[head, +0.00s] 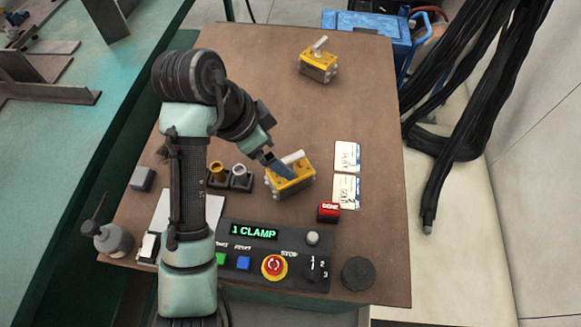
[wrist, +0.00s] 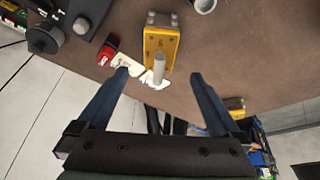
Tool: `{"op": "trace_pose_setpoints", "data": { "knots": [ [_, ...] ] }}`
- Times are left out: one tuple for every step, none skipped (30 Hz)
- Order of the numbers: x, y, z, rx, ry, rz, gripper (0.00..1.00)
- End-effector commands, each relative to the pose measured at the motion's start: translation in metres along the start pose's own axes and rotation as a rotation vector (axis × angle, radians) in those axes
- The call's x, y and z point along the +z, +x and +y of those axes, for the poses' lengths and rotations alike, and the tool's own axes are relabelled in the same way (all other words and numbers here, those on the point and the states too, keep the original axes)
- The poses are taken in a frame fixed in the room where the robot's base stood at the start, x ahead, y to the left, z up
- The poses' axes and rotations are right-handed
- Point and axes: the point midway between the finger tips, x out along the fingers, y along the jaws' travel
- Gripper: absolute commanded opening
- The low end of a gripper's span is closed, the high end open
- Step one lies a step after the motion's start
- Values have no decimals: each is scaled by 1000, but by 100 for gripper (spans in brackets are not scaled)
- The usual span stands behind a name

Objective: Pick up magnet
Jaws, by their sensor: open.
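Two yellow magnets with grey handles are on the brown table. The near magnet (head: 291,183) sits right of the table's middle, and the far magnet (head: 317,68) stands near the back edge. My gripper (head: 276,166) is above the near magnet and partly covers its top. In the wrist view, the near magnet (wrist: 160,43) is ahead of my open gripper (wrist: 159,75), and its round grey handle (wrist: 159,67) shows between the two dark blue fingers, with a gap on each side. Whether the fingers reach down to the handle's height I cannot tell.
A control panel (head: 245,262) reads "1 CLAMP" in front. A red DONE block (head: 328,212) and two white cards (head: 346,157) lie right of the near magnet. Small cups (head: 240,171) stand left of it. A blue box (head: 368,29) is behind the table. The table's back middle is clear.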

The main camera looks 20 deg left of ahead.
Motion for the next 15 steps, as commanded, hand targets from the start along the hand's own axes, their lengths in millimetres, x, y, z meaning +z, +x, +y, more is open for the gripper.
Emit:
{"op": "trace_pose_setpoints", "data": {
  "knots": [
    [2,17,1,2,2,0,100],
    [2,21,1,1,2,0,100],
    [2,27,1,1,2,1,100],
    [2,31,1,0,2,1,100],
    [2,35,1,0,2,1,100],
    [2,40,0,0,2,1,100],
    [2,44,0,-1,2,0,100],
    [2,47,0,-1,2,1,100],
    [2,51,0,-1,1,1,100],
    [2,53,0,-1,2,1,100],
    [2,55,0,-1,2,1,100],
    [2,57,0,-2,1,1,100],
    [1,58,0,-2,0,1,100],
    [1,58,0,-3,0,1,100],
    [1,59,0,-3,0,1,100]
  ]
}}
